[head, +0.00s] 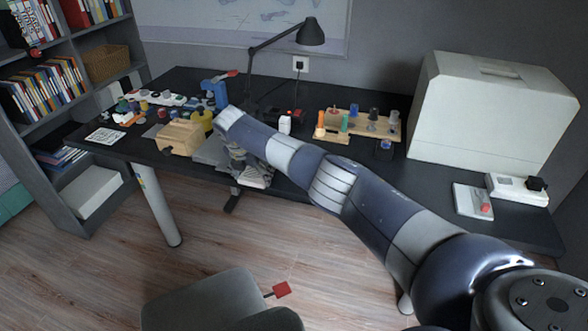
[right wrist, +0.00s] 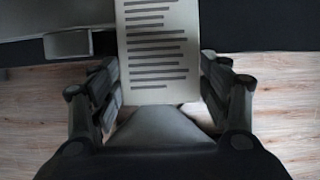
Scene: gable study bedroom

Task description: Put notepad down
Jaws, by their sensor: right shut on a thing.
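The notepad (right wrist: 158,50) is a pale sheet with dark printed lines, seen in the right wrist view. My right gripper (right wrist: 160,78) is shut on it, with a finger at each side. In the head view my right gripper (head: 248,172) is at the front edge of the black desk (head: 300,178), partly hidden under my forearm. The notepad cannot be clearly told from the gripper there. Wooden floor shows below the gripper in the wrist view, with the dark desk edge beyond. My left gripper is not in view.
A wooden box (head: 180,137), a black lamp (head: 311,33), a wooden rack (head: 358,124) with small items and a large white case (head: 490,112) stand on the desk. A white printed card (head: 105,136) lies at the left. A grey chair (head: 215,300) stands in front.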

